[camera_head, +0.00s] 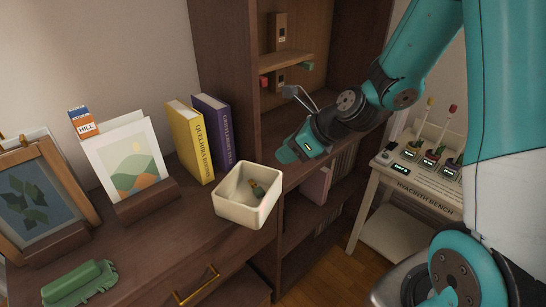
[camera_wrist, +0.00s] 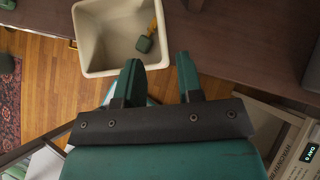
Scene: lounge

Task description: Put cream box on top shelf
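The cream box (camera_head: 245,208) is an open-topped square box on the front right part of the dark wooden cabinet top, by its edge. A small green and yellow item (camera_head: 257,189) lies inside it. My gripper (camera_head: 288,153) is up and to the right of the box in the head view, in front of the bookcase. In the wrist view the two fingers (camera_wrist: 158,58) are apart with nothing held between them, and the box (camera_wrist: 97,71) shows beyond the left finger. A brown bookcase shelf (camera_head: 295,65) is in view; the bookcase's upper end is out of frame.
A yellow book (camera_head: 190,142) and a purple book (camera_head: 215,130) stand behind the box. Picture frames (camera_head: 125,165) and a green object (camera_head: 78,283) are at left. Small boxes occupy the bookcase. A white bench (camera_head: 415,185) with several items stands at right.

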